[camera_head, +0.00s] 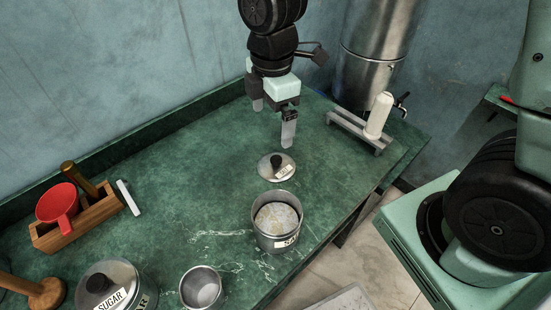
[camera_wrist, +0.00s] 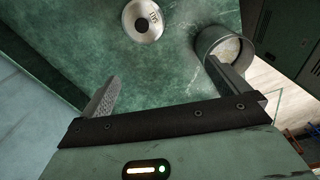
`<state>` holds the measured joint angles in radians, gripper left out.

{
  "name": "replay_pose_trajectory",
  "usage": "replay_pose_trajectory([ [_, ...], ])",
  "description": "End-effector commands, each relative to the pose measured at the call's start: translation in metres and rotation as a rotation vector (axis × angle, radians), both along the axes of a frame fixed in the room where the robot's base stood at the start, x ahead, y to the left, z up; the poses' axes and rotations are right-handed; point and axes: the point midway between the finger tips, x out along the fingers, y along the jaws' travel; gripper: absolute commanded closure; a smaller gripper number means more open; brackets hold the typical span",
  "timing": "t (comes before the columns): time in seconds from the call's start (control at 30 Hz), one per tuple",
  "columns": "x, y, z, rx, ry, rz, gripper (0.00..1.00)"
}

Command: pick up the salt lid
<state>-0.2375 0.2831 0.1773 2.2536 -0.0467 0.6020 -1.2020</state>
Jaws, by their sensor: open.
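My gripper (camera_head: 273,122) is open and empty, pointing down above the counter behind the lid. In the wrist view its fingers (camera_wrist: 162,84) are wide apart, and the lid is not between them.
A lidded sugar canister (camera_head: 113,280) and a small metal cup (camera_head: 201,288) stand at the front left. A wooden box (camera_head: 75,226) with a red scoop (camera_head: 58,204) is at left. A metal urn (camera_head: 369,65) and a rack (camera_head: 352,132) stand behind right.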

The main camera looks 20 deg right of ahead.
Motion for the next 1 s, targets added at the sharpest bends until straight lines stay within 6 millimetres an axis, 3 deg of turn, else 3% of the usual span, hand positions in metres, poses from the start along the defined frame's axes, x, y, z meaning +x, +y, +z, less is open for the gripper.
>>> replay_pose_trajectory([
  [0.1,0.023,-0.015,-0.005,-0.014,-0.003,0.141,0.00],
  [0.23,0.034,-0.023,-0.012,-0.023,-0.002,0.222,0.00],
  [0.37,0.035,-0.024,-0.030,-0.025,0.001,0.242,0.00],
  [0.8,0.034,-0.024,-0.115,-0.025,-0.001,0.239,0.00],
  [1.0,0.035,-0.024,-0.132,-0.024,-0.005,0.237,0.00],
])
